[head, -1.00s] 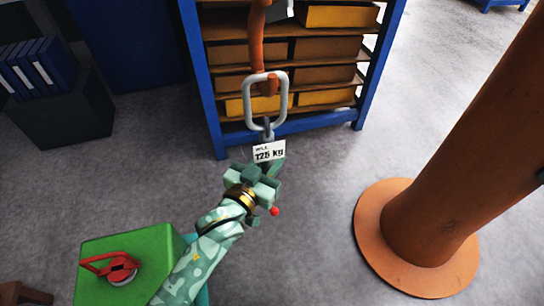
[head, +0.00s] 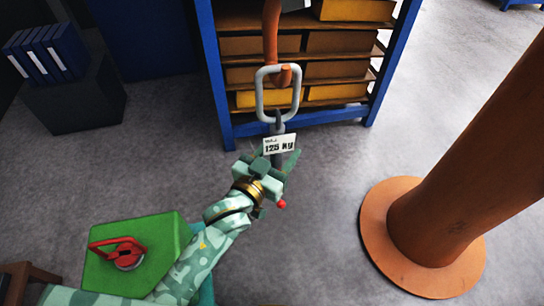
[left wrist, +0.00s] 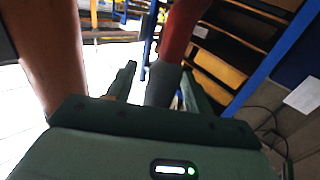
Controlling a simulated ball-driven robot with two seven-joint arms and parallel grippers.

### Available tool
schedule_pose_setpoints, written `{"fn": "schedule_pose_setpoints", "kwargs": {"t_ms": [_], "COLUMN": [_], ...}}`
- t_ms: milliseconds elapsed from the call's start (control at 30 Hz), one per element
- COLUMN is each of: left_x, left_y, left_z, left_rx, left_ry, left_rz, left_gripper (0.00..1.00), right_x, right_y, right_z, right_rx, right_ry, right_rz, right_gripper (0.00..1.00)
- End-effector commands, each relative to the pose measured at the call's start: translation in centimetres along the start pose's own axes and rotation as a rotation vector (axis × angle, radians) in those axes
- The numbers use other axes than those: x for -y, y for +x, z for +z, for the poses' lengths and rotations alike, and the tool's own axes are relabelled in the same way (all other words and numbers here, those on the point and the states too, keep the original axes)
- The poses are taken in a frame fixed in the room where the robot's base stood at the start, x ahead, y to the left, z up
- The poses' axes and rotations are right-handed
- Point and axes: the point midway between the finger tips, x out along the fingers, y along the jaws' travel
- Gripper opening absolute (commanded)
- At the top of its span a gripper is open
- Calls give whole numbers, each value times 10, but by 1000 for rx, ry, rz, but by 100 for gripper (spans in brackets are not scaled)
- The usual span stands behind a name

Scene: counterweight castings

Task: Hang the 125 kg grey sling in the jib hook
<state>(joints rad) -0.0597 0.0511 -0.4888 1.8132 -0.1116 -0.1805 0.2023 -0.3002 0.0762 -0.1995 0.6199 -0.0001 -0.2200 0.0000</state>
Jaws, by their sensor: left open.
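The grey sling's ring (head: 260,92) is around the bend of the orange jib hook (head: 271,28) in the head view. Its grey lower part (head: 278,125) hangs below, with a white tag (head: 279,144) reading 125 kg. My left gripper (head: 277,163) is just under the tag, open. The tag and fingers partly hide the sling's lower end. In the left wrist view, a dark grey piece (left wrist: 162,85) stands between the spread fingers (left wrist: 160,85), with a red length above it. I cannot tell whether the fingers touch it. My right gripper is out of view.
A blue rack (head: 214,75) with yellow and brown boxes stands behind the hook. A thick orange column (head: 450,190) with a round base is at the right. Grey floor between is clear.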

Motion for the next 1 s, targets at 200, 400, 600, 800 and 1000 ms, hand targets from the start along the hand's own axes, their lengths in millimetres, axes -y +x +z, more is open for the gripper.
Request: {"fn": "schedule_pose_setpoints", "kwargs": {"t_ms": [200,400,600,800,1000], "left_x": [0,0,0,0,0], "left_y": [-33,-89,-135,-158,-162], "left_z": [0,-1,-1,-1,2], "left_rx": [1,-1,-3,-6,7], "left_ry": [0,-1,-2,-1,15], "left_rz": [0,1,1,1,-1], "left_gripper": [52,52,52,52,52], "right_x": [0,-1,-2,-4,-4], "right_y": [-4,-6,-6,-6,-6], "right_z": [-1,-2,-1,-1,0], "right_rx": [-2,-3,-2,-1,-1], "right_ry": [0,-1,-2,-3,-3], "right_rz": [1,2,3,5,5], "right_gripper": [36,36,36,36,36]}}
